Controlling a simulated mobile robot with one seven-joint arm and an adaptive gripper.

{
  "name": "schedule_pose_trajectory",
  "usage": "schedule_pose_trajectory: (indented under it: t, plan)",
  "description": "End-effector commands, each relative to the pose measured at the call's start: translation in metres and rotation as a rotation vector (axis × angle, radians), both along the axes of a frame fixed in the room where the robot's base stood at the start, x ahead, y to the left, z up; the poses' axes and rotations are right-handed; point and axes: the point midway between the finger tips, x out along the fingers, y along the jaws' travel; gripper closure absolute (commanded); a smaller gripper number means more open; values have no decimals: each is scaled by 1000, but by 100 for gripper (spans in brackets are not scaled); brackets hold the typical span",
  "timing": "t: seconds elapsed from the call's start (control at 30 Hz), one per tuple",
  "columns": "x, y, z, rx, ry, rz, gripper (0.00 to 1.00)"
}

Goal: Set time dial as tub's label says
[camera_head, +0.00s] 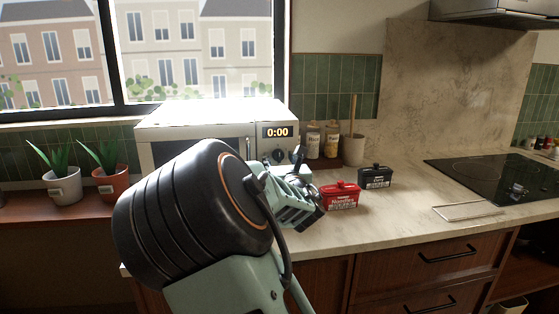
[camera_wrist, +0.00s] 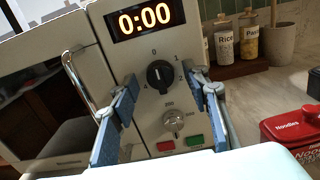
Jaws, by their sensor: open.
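The microwave (camera_head: 195,120) stands on the counter with its display reading 0:00. Its black time dial (camera_wrist: 159,75) has marks 0, 1, 2 and 4 around it, and its pointer seems to face up towards 0. My gripper (camera_wrist: 165,98) is open in front of the panel, one finger on each side below the dial, with nothing visible between them touching it. A red tub labelled "Noodles" (camera_head: 340,196) stands on the counter to the right; it also shows cut off in the wrist view (camera_wrist: 290,128). No time on its label is legible. A black tub (camera_head: 375,177) stands behind it.
Below the dial are a silver knob (camera_wrist: 174,122), a red button (camera_wrist: 165,146) and a green button (camera_wrist: 194,140). The door handle (camera_wrist: 80,82) is close to the left finger. Rice and pasta jars (camera_head: 322,140) and a utensil crock (camera_head: 353,149) stand right of the microwave.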

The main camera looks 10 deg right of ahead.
Motion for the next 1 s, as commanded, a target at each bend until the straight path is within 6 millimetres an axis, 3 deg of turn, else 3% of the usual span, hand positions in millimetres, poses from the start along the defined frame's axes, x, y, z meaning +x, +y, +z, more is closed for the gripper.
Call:
schedule_pose_trajectory:
  t: [0.3, 0.7, 1.0]
  plan:
    - [3, 0, 0, 0, 0, -1, 57]
    - [2, 0, 0, 0, 0, -1, 99]
    - [2, -1, 0, 40, -1, -1, 99]
